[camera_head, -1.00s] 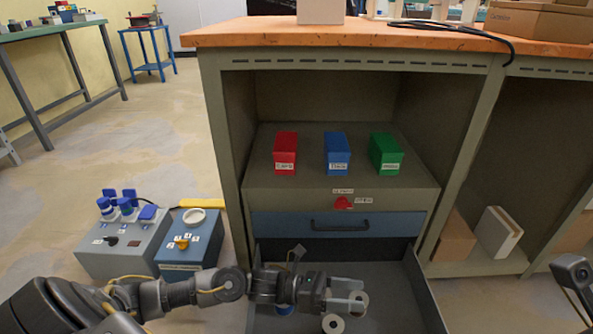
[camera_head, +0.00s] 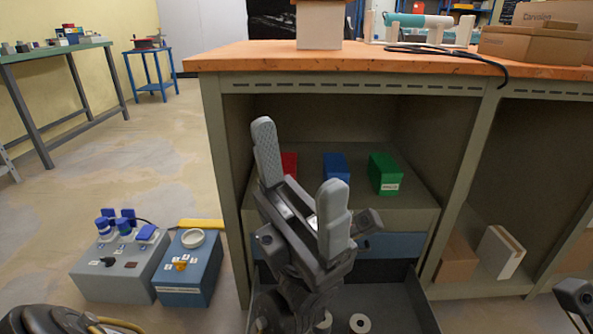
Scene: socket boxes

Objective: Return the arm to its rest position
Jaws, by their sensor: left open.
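My left gripper (camera_head: 302,190) is raised in front of the workbench cabinet, fingers pointing up. Its two grey fingers are wide apart with nothing between them. It hides part of the red box (camera_head: 290,164) and the lower part of the blue box (camera_head: 336,166). The green box (camera_head: 384,174) stands clear at the right on the same shelf. Below, the open drawer (camera_head: 400,300) holds a white ring-shaped thing (camera_head: 360,323), partly behind my left arm. Of my right arm only a dark piece shows at the lower right edge; its gripper is out of view.
Two socket boxes, a grey one (camera_head: 112,280) and a blue-grey one (camera_head: 188,277), stand on the floor left of the cabinet. The orange benchtop (camera_head: 390,62) overhangs above. A cardboard box (camera_head: 456,258) and a white block (camera_head: 500,252) sit in the right bay.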

